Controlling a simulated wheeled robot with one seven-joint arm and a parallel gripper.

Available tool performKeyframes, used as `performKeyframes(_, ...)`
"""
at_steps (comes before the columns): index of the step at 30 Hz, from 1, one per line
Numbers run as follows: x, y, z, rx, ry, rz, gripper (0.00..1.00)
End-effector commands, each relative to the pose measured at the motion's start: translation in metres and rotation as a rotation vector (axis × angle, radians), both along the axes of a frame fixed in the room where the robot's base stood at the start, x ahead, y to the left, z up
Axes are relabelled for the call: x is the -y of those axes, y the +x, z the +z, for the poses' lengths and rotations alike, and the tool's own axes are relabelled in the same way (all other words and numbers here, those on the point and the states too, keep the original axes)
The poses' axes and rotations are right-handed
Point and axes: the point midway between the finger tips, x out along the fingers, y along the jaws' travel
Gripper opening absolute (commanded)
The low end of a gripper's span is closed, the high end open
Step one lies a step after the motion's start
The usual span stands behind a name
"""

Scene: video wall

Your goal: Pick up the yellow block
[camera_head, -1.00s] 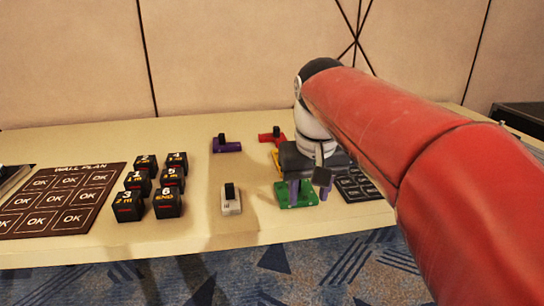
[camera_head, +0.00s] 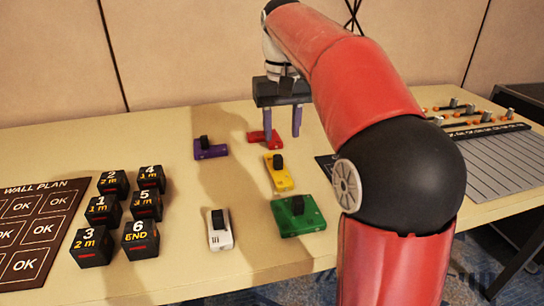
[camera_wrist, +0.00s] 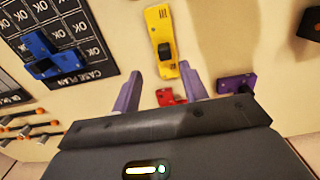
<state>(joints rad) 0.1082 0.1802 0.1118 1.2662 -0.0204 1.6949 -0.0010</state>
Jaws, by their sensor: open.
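The yellow block (camera_head: 279,181) with a black knob lies on the table between the red block (camera_head: 259,142) and the green block (camera_head: 298,223). In the wrist view the yellow block (camera_wrist: 163,22) lies past the fingertips, about centred between them. My gripper (camera_head: 283,134) is open and empty, its two purple fingers pointing down beside the red block, behind the yellow one. In the wrist view my gripper (camera_wrist: 160,69) has the red block (camera_wrist: 166,97) showing between its fingers, partly hidden by my gripper body. The fingers appear apart from the yellow block.
A purple block (camera_head: 211,151) and a white block (camera_head: 220,236) lie to the left. Several black numbered cubes (camera_head: 146,206) stand beside the wall plan board (camera_head: 30,225). A blue block (camera_wrist: 45,55) lies on the case plan board (camera_wrist: 75,25). Slider pieces (camera_head: 468,112) are at the right.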

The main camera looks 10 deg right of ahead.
Motion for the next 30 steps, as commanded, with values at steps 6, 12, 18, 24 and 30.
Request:
performKeyframes(6,0.0,0.0,-0.018,-0.003,0.0,0.0,0.44)
performKeyframes(12,-0.004,-0.003,-0.042,-0.004,0.0,0.0,0.44)
performKeyframes(18,-0.008,-0.005,-0.071,-0.003,0.0,-0.001,0.44)
performKeyframes(24,-0.008,-0.004,-0.078,-0.001,0.0,0.0,0.44)
performKeyframes(30,-0.008,-0.004,-0.078,-0.001,0.0,0.0,0.36)
